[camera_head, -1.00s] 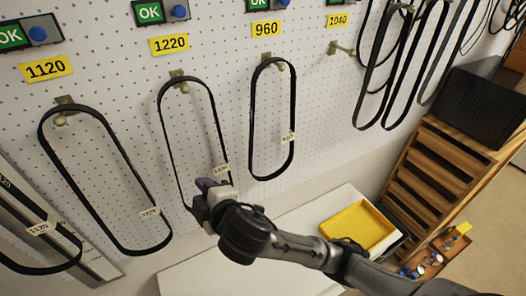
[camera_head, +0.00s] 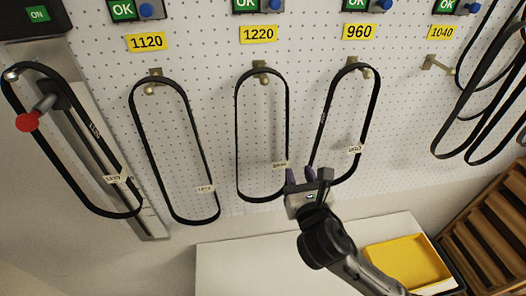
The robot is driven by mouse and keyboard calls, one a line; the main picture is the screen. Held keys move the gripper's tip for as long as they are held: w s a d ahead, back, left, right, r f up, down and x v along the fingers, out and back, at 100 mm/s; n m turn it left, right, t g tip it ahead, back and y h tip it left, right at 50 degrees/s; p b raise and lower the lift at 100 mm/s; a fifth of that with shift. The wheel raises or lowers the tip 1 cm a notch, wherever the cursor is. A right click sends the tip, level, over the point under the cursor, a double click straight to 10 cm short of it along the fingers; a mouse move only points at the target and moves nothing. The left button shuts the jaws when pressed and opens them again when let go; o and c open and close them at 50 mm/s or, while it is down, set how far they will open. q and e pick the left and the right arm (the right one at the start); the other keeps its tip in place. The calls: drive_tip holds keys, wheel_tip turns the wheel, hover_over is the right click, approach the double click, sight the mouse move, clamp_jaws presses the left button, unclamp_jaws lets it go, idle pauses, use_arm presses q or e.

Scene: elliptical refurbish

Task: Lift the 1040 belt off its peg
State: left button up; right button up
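The 1040 label (camera_head: 441,32) is at the upper right, and the peg below it (camera_head: 432,63) is bare. Dark looped belts hang under the 1120 label (camera_head: 147,41), the 1220 label (camera_head: 258,34) and the 960 label (camera_head: 359,32). The tags on these belts are too small to read surely. My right gripper (camera_head: 308,178) points up with its fingers apart and nothing seen between them. It overlaps the bottom of the belt under 960 (camera_head: 367,120), to the right of the lower end of the belt under 1220 (camera_head: 237,130). Contact cannot be told. My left gripper is not in view.
Another belt (camera_head: 60,188) hangs on a rail fixture with a red knob (camera_head: 27,121) at the left. More belts (camera_head: 470,98) hang at the far right. A white table (camera_head: 235,262) with a yellow tray (camera_head: 405,262) stands below, beside a wooden rack (camera_head: 485,245).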

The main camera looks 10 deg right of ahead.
sight(288, 145)
drive_tip(key=w+p, duration=0.1)
drive_tip(key=w, duration=0.3)
drive_tip(key=w+p, duration=0.1)
drive_tip(key=w, duration=0.3)
drive_tip(key=w+p, duration=0.1)
drive_tip(key=w, duration=0.3)
drive_tip(key=shift+w+d+r, duration=0.2)
drive_tip(key=shift+d, duration=0.2)
drive_tip(key=shift+w+d+f, duration=0.1)
drive_tip(key=shift+w, duration=0.4)
drive_tip(key=shift+c, duration=1.3)
clamp_jaws()
